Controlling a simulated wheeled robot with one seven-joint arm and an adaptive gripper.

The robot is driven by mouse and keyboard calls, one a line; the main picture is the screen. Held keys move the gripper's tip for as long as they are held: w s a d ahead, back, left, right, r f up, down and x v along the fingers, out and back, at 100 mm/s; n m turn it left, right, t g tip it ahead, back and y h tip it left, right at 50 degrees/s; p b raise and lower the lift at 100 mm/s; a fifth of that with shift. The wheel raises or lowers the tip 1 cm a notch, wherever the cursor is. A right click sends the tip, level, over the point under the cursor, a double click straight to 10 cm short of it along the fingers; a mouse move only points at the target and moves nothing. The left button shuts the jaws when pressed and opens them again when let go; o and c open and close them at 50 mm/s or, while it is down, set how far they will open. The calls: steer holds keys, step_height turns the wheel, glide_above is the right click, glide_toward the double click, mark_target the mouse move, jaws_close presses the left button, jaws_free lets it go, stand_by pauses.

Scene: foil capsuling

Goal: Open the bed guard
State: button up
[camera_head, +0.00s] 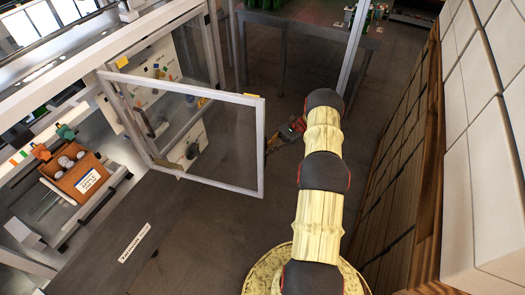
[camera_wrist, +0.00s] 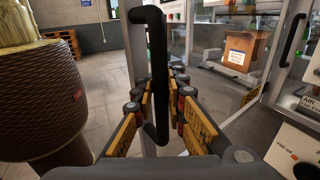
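A glazed guard door (camera_head: 264,150) with a pale frame stands swung out from the machine at an angle in the head view. My gripper (camera_head: 268,146) is at its right edge, its fingers small and partly hidden there. In the wrist view a black bar handle (camera_wrist: 157,70) stands upright between the two fingers of my gripper (camera_wrist: 163,108). The fingers are apart, with yellow pads on either side of the handle and visible gaps. Contact with the handle is hard to tell. A second black handle (camera_wrist: 293,40) shows at the right of the wrist view.
An orange-brown box (camera_head: 76,178) stands on the machine at the left. A dark table (camera_head: 300,35) stands at the back. A wall of stacked crates (camera_head: 420,180) runs along the right. Floor between is clear.

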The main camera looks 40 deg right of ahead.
steer(key=o, duration=0.4)
steer(key=shift+s+d, duration=0.2)
steer(key=shift+s, duration=0.05)
steer(key=shift+c, duration=0.2)
steer(key=shift+o, duration=0.6)
steer(key=shift+w+a, duration=0.1)
steer(key=shift+a, duration=0.1)
